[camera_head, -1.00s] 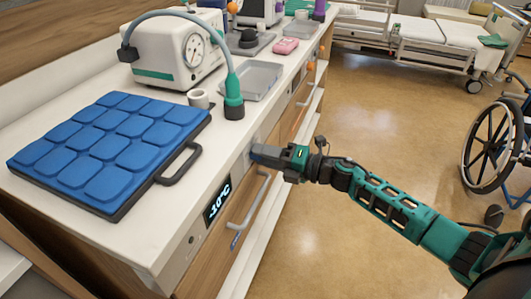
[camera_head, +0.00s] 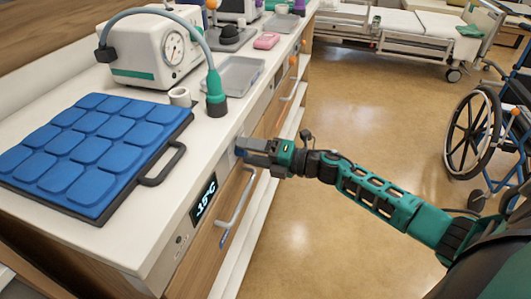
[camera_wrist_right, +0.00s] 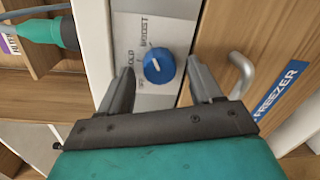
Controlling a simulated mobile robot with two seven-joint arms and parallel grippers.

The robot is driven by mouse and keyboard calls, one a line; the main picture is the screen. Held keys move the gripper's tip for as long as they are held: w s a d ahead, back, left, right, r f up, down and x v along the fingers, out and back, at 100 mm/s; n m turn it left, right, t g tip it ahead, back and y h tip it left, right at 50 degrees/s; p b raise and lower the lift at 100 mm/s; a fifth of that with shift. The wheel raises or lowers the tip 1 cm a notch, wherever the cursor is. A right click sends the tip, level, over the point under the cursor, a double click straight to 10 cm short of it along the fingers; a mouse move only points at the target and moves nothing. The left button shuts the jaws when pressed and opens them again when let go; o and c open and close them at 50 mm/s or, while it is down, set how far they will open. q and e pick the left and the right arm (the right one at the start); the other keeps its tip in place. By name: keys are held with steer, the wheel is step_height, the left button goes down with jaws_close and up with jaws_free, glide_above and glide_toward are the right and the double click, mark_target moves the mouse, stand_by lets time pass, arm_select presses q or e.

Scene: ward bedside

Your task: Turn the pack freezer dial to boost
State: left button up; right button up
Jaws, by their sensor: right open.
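The blue freezer dial (camera_wrist_right: 158,66) sits on a pale panel in the right wrist view, with OFF, COLD and BOOST lettered around it. Its white pointer mark points up and left, roughly between COLD and BOOST. My right gripper (camera_wrist_right: 158,82) is open, with one finger on each side of the dial; I cannot tell whether either finger touches it. In the head view my right gripper (camera_head: 246,151) is at the cabinet front, largely hiding the dial. The lit display (camera_head: 203,198) appears to read -15°C. My left gripper is not in view.
A drawer handle (camera_head: 238,208) and a FREEZER label (camera_wrist_right: 281,88) are close to the right gripper. Above, the counter holds a blue padded pack (camera_head: 85,150), a grey tray (camera_head: 236,74) and a dial-gauge machine (camera_head: 155,52). A wheelchair (camera_head: 475,130) stands right; open floor lies between.

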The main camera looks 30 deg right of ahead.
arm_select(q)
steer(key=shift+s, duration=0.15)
arm_select(e)
steer(key=v, duration=1.2)
steer(key=shift+s+d, duration=0.2)
steer(key=shift+s, duration=0.05)
arm_select(q)
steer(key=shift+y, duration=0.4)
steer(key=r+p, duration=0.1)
steer(key=p, duration=0.1)
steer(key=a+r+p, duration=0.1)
steer(key=p, duration=0.1)
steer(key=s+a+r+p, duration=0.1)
steer(key=p, duration=0.2)
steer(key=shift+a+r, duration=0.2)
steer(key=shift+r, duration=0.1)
arm_select(e)
steer(key=s+a+f+m+g+h, duration=0.1)
steer(key=s+a+f+m+h, duration=0.2)
steer(key=m, duration=0.6)
steer(key=s+a+f+m+h, duration=0.2)
steer(key=s+a+m+h, duration=0.1)
steer(key=a+m, duration=0.4)
steer(key=s+a+f+m+g+h, duration=0.1)
steer(key=s+a+f+m+h, duration=0.2)
steer(key=m, duration=0.8)
steer(key=s+a, duration=0.2)
steer(key=a, duration=0.1)
steer(key=shift+s+f+g, duration=0.3)
steer(key=shift+s+f, duration=0.05)
